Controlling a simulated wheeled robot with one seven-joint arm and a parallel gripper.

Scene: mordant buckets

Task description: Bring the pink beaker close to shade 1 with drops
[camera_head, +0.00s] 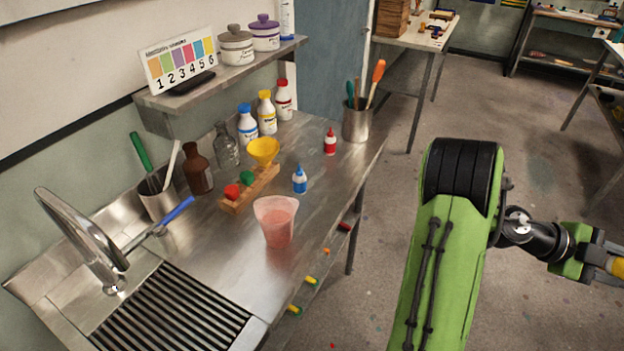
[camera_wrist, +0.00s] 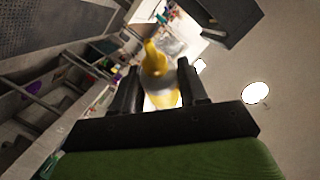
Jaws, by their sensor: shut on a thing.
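The pink beaker (camera_head: 277,222) stands on the steel counter near its front edge, with pale pink liquid in it. The shade card (camera_head: 180,64) with numbered colour patches 1 to 6 leans on the wall shelf. A small blue-capped dropper bottle (camera_head: 299,180) and a small red dropper bottle (camera_head: 330,142) stand on the counter. My gripper (camera_head: 606,262) is at the far right, away from the counter, shut on a yellow dropper bottle (camera_wrist: 158,72). In the wrist view the bottle sits between the two fingers; in the head view only part of it shows.
A wooden rack (camera_head: 250,188) holds red and green stoppers and a yellow funnel (camera_head: 263,151). Brown and clear bottles, larger capped bottles and a steel tool cup (camera_head: 357,121) stand behind. The tap (camera_head: 85,240) and drain grid are at left. Counter around the beaker is clear.

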